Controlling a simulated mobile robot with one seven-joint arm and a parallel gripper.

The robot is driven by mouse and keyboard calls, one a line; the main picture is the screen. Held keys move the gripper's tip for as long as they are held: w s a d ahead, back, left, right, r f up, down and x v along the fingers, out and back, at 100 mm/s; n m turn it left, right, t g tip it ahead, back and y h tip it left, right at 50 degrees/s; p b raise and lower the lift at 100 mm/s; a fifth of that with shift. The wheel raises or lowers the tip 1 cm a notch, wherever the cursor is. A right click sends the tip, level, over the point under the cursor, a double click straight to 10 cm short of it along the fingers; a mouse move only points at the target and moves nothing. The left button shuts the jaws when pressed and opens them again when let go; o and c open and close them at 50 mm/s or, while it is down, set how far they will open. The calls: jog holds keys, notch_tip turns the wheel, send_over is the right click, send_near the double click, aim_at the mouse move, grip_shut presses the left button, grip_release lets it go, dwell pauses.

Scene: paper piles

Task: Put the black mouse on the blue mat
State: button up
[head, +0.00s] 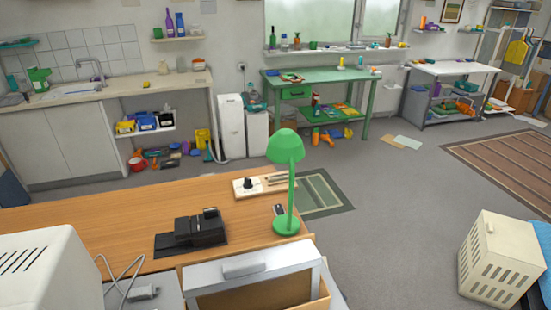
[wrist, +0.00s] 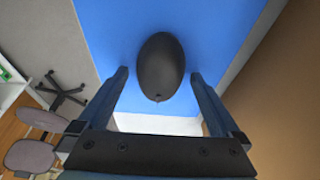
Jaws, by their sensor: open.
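The black mouse (wrist: 160,62) is a dark, smooth oval in the upper middle of the wrist view. It appears against the blue mat (wrist: 108,28), seemingly resting on it. My gripper (wrist: 159,76) is open, with one finger on each side of the mouse and a visible gap to both. The mat spreads across the top of the wrist view, and a pale edge shows below the mouse. I cannot make out the mouse or my gripper in the head view.
In the wrist view, a chair base (wrist: 62,92) stands at left and a brown surface (wrist: 285,90) at right. In the head view, a wooden desk (head: 110,208) holds a green lamp (head: 286,150) and a black device (head: 195,230). A cream crate (head: 500,258) stands at right.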

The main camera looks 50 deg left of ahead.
jog(key=shift+r, duration=0.1)
jog(key=p+v, duration=0.1)
jog(key=v, duration=1.1)
jog(key=w+a+r+n+t+y, duration=0.15)
jog(key=w+r+t+y, duration=0.35)
jog(key=w+r, duration=1.1)
jog(key=w+d+r+t, duration=0.2)
jog(key=w+r+t, duration=0.1)
jog(key=r, duration=0.4)
jog(key=w+d+r+t, duration=0.2)
jog(key=w+r, duration=0.2)
jog(key=r, duration=0.3)
jog(key=s+d+r+n+t, duration=0.1)
jog(key=d+r+t, duration=0.4)
jog(key=r, duration=0.6)
jog(key=d+r+n+t, duration=0.1)
jog(key=d+r+t, duration=0.2)
jog(key=d+r, duration=0.6)
jog(key=s+d+r+t+h, duration=0.1)
jog(key=s+d+r+t, duration=0.2)
jog(key=r, duration=0.4)
jog(key=s+d+r+t+h, duration=0.2)
jog(key=s+d+r+t, duration=0.1)
jog(key=s+r, duration=0.3)
jog(key=shift+r+n+h, duration=0.3)
jog(key=shift+r+n, duration=0.15)
jog(key=shift+r, duration=0.4)
